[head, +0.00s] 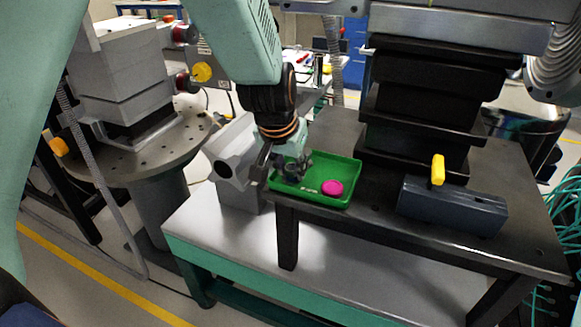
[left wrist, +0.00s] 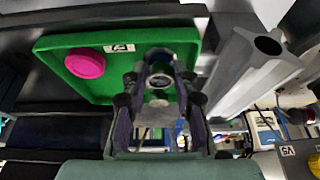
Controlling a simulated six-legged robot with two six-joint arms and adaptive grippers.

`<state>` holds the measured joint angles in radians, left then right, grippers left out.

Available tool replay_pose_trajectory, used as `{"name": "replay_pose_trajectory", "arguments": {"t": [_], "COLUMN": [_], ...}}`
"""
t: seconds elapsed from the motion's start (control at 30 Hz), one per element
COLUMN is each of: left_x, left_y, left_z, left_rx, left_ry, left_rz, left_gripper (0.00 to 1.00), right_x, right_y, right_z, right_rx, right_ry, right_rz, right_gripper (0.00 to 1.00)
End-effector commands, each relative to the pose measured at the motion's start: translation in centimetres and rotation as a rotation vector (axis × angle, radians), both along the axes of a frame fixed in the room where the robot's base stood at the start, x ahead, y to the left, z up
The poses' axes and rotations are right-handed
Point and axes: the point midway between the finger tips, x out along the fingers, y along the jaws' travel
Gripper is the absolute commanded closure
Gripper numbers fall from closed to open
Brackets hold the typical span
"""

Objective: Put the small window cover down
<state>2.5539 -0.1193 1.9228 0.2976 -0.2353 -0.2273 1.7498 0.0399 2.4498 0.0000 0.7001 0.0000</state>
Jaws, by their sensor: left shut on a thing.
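My left gripper (head: 291,172) comes down from above at the left part of a green tray (head: 345,199). It is shut on a small grey round piece, apparently the small window cover (left wrist: 160,84), seen between the fingers in the left wrist view. In the head view the fingers mostly hide this piece. I cannot tell whether it touches the tray floor. A magenta round cap (head: 332,188) lies in the tray, right of the gripper and apart from it. The tray also shows in the left wrist view (left wrist: 48,42). My right gripper is not in view.
The tray sits on a dark table (head: 390,222) near its front left edge. A grey tube-like part (head: 233,150) stands close left of the tray. A dark box (head: 452,205) with a yellow handle (head: 438,170) is to the right. A black stacked stage (head: 430,100) rises behind.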

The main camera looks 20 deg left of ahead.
Motion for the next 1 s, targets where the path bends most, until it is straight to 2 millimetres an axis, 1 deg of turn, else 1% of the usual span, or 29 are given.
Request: {"name": "replay_pose_trajectory", "arguments": {"t": [0.17, 0.2, 0.3, 0.57, 0.67, 0.77, 1.0], "left_x": [0.0, 0.0, 0.0, 0.0, 0.0, -0.4, -2.2], "left_y": [0.0, 0.0, 0.0, 0.0, 0.0, 0.0, 0.0], "left_z": [-0.4, -0.5, -0.4, -0.4, 0.0, 1.2, 5.8], "left_rx": [0.000, 0.000, 0.000, 0.000, 0.000, 0.000, 0.001], "left_ry": [0.001, 0.001, 0.001, 0.001, 0.000, -0.001, -0.003], "left_rz": [0.000, 0.000, 0.000, 0.000, 0.000, 0.000, 0.000], "left_gripper": [1.00, 0.71, 0.63, 0.62, 0.62, 0.62, 0.62], "right_x": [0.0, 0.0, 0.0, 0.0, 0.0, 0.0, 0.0], "right_y": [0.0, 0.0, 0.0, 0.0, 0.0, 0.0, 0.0], "right_z": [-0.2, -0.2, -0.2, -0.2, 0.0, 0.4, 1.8], "right_rx": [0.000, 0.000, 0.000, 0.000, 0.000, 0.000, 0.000], "right_ry": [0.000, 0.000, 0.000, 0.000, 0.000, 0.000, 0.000], "right_rz": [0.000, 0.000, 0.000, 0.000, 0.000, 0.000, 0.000], "right_gripper": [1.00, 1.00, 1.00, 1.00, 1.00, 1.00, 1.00]}}
